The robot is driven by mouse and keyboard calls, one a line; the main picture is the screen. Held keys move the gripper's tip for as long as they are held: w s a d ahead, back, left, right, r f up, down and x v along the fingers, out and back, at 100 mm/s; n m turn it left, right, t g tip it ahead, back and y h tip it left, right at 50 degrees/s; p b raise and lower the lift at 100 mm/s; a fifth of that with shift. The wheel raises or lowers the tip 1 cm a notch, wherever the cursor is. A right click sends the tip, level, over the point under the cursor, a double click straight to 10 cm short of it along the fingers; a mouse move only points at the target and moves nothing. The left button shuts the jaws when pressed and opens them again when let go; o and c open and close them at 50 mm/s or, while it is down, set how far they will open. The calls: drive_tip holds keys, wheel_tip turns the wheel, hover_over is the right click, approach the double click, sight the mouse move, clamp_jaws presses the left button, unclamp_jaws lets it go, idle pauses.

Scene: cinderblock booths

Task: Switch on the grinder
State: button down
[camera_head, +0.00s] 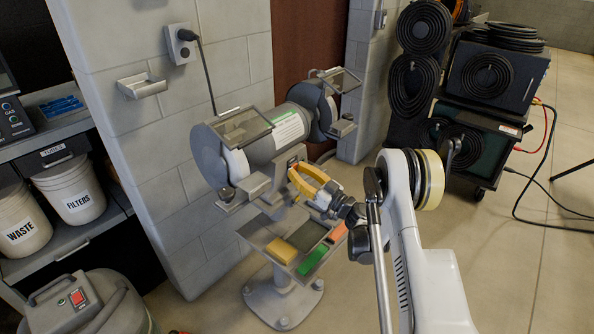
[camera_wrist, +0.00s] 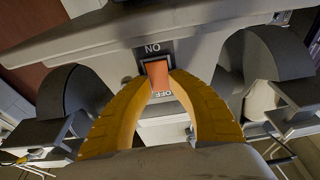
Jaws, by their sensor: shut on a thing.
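The bench grinder (camera_head: 258,155) stands on a pedestal, with a grey motor body and a guarded wheel at each end. My gripper (camera_head: 293,170) has yellow fingers and reaches the grinder's front from the right. In the wrist view my gripper (camera_wrist: 161,88) has its fingertips drawn together on the switch's lower part. In the head view the fingers hide the switch.
A pedestal tray (camera_head: 258,236) below holds coloured blocks. A wall outlet (camera_head: 182,44) has a cord hanging to the grinder. Shelves with bins (camera_head: 73,194) and a shop vacuum (camera_head: 85,301) stand left. A cart with coiled hoses (camera_head: 485,75) stands behind right.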

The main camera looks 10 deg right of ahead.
sight(291, 140)
idle(0.3)
drive_tip(key=c, duration=1.2)
unclamp_jaws()
wheel_tip(291, 140, up, 10)
